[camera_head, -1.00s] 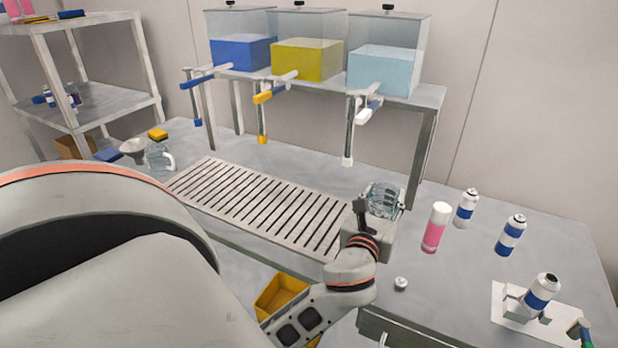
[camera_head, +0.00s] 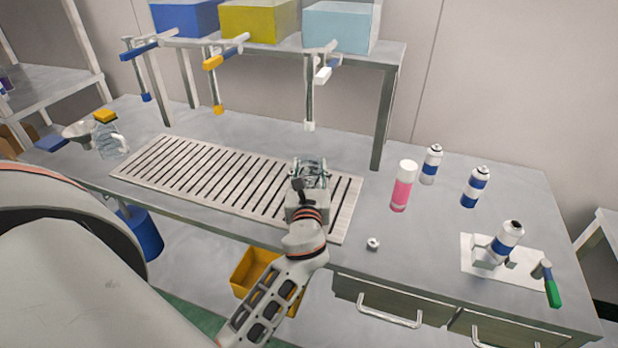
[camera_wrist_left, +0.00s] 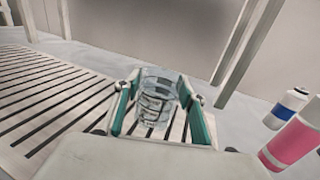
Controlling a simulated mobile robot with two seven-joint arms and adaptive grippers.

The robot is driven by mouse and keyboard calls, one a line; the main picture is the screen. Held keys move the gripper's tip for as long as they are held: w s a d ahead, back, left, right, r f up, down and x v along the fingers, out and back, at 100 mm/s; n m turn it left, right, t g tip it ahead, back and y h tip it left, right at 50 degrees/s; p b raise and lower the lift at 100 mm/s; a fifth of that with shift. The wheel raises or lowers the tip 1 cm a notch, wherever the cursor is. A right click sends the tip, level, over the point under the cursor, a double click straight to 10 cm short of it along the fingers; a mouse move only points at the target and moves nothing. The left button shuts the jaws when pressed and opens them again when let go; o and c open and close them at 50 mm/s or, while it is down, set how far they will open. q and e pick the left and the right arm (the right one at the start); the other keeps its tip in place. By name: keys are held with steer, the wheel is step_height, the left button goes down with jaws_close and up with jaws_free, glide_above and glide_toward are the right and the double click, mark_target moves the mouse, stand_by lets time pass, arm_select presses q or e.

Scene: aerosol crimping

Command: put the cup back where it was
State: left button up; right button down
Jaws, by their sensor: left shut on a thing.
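A clear cup (camera_wrist_left: 154,95) is between the green-padded fingers of my left gripper (camera_wrist_left: 160,112) in the left wrist view. The gripper is shut on the cup. In the head view the cup (camera_head: 312,170) shows just beyond my left gripper (camera_head: 308,183), over the right part of the slatted drain grate (camera_head: 150,180). I cannot tell whether the cup touches the grate. My right gripper is not in view.
A pink can (camera_head: 402,190) and two blue-and-white cans (camera_head: 431,165) (camera_head: 475,188) stand right of the grate. Another blue-banded can (camera_head: 507,240) is on a white plate (camera_head: 474,262). A small cap (camera_head: 373,243) lies in front. Dispenser taps (camera_head: 309,100) hang behind. A clear jug (camera_head: 112,143) is at left.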

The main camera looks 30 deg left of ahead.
arm_select(q)
step_height(320, 180, down, 2)
steer(key=shift+f, duration=0.15)
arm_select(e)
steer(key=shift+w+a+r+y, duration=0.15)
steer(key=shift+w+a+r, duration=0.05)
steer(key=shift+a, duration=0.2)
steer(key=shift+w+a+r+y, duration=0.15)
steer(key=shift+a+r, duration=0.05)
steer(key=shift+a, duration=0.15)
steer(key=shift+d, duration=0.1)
arm_select(q)
steer(key=shift+f+b, duration=0.2)
steer(key=shift+b, duration=0.15)
steer(key=o, duration=1.1)
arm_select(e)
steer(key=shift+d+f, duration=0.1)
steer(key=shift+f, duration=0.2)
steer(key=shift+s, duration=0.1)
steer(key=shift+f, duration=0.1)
